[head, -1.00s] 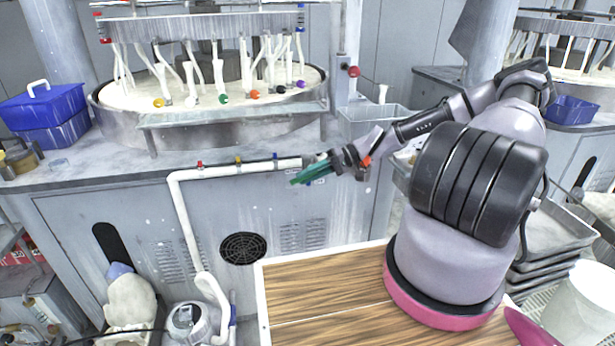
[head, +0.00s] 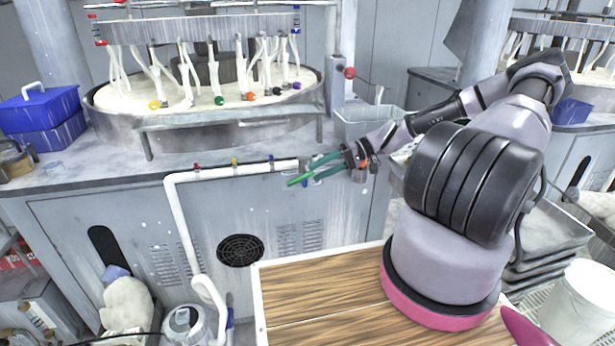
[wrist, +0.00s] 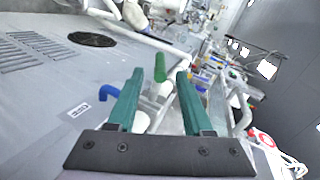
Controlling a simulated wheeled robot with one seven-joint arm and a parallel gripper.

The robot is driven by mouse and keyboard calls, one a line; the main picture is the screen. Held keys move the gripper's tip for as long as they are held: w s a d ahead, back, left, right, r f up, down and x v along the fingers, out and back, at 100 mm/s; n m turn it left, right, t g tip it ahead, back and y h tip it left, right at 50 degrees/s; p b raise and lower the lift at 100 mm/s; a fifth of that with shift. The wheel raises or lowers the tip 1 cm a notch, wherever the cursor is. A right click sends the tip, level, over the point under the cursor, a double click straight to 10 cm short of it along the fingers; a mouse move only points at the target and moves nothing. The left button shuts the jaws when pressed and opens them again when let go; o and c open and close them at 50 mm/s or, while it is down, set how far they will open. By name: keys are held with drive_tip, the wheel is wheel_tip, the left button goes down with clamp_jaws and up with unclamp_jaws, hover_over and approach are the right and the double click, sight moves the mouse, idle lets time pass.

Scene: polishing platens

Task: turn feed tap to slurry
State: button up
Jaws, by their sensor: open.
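The feed tap sits at the right end of the white pipe (head: 235,170) on the front of the grey cabinet. It has a bright green handle (head: 293,182), also in the wrist view (wrist: 160,68), and a bent blue part (wrist: 108,92) to its left there. My gripper (head: 303,170) is open at the tap. In the wrist view its two teal fingers (wrist: 160,78) stand apart, with the green handle seen between their tips. I cannot tell whether either finger touches it. A small white label (wrist: 79,110) on the cabinet is too small to read.
A wood-topped surface (head: 330,300) lies below my arm.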

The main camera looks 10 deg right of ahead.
drive_tip(key=v, duration=0.5)
drive_tip(key=shift+d, duration=0.25)
drive_tip(key=shift+c, duration=0.3)
